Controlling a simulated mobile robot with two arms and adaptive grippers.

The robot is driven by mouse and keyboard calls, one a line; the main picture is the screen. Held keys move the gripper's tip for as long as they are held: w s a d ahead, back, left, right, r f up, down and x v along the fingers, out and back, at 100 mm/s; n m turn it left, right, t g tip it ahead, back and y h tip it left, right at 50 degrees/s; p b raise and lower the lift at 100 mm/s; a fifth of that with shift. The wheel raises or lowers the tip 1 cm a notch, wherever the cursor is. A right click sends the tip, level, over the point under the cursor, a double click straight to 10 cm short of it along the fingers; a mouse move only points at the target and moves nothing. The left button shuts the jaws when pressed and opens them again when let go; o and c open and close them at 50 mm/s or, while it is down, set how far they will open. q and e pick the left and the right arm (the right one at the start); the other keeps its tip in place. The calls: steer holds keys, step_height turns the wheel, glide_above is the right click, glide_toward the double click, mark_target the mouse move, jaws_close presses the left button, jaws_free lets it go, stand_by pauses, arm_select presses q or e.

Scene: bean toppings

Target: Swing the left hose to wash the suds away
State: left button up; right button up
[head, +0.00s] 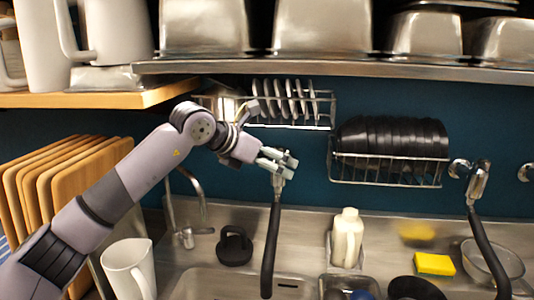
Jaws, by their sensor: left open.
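The left hose (271,240) hangs in the middle of the head view, with a black grip and a metal head at its top. My left gripper (279,164) is at the hose's metal top, with its fingers open. I cannot tell whether they touch it. A second hose (480,228) hangs at the right, black with a metal head. A steel sink (210,285) lies below the left hose, cut off by the lower edge. I cannot make out suds in the visible part. My right gripper is not in view.
A white bottle (347,238), a yellow sponge (435,264) and a glass bowl (505,262) stand on the counter right of the left hose. A tap (186,215), a black weight-like object (234,246) and a white pitcher (128,268) stand left. Wire racks (385,170) hang behind.

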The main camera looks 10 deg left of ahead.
arm_select(q)
steer(key=shift+s+d, duration=0.1)
steer(key=shift+d, duration=0.1)
steer(key=s+a+r+b, duration=0.1)
steer(key=s+r+b, duration=0.1)
steer(key=s+r, duration=0.3)
steer(key=shift+s, duration=1.05)
stand_by(0.4)
